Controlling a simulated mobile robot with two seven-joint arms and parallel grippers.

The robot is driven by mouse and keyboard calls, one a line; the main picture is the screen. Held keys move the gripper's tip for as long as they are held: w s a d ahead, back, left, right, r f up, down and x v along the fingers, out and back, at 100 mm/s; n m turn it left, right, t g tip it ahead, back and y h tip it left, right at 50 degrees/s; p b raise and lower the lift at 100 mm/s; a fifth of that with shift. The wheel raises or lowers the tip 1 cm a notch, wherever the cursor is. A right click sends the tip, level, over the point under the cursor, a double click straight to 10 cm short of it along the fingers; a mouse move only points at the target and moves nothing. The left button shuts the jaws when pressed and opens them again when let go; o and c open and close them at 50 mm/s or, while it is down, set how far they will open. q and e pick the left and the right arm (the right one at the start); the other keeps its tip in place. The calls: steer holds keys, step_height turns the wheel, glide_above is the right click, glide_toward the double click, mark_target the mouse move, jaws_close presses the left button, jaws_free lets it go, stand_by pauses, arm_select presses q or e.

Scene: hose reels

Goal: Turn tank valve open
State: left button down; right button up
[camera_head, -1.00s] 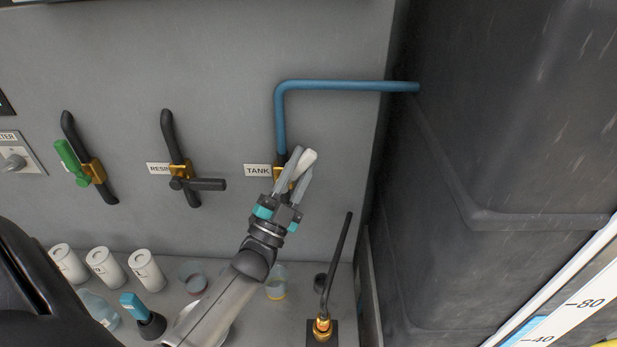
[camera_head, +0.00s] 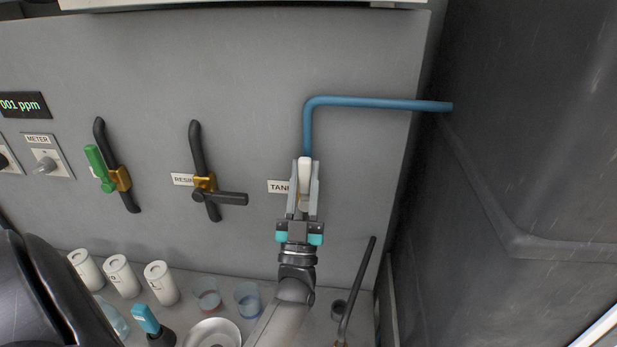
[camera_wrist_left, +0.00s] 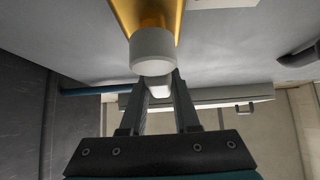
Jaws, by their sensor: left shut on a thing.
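The tank valve has a white handle (camera_head: 305,170) that now points up along the blue pipe (camera_head: 307,130), beside the TANK label (camera_head: 279,187). My left gripper (camera_head: 304,182) is shut on this handle, one finger on each side. In the left wrist view, the white handle (camera_wrist_left: 158,88) sits between the fingers, with the round white hub (camera_wrist_left: 153,50) and brass valve body (camera_wrist_left: 150,15) above it. In the head view the gripper hides most of the brass body. My right gripper is not in view.
The resin valve (camera_head: 205,188) with a black handle and a green-handled valve (camera_head: 103,165) are on the panel to the left. White canisters (camera_head: 162,282) and cups (camera_head: 248,297) stand on the shelf below. A dark tank (camera_head: 530,160) stands at the right.

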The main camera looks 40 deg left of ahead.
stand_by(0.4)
arm_select(q)
steer(key=c, duration=0.6)
jaws_free()
steer(key=shift+c, duration=0.2)
steer(key=shift+f, duration=0.1)
steer(key=b+v, duration=0.3)
steer(key=v, duration=1.2)
steer(key=shift+b, duration=0.4)
steer(key=shift+s, duration=0.1)
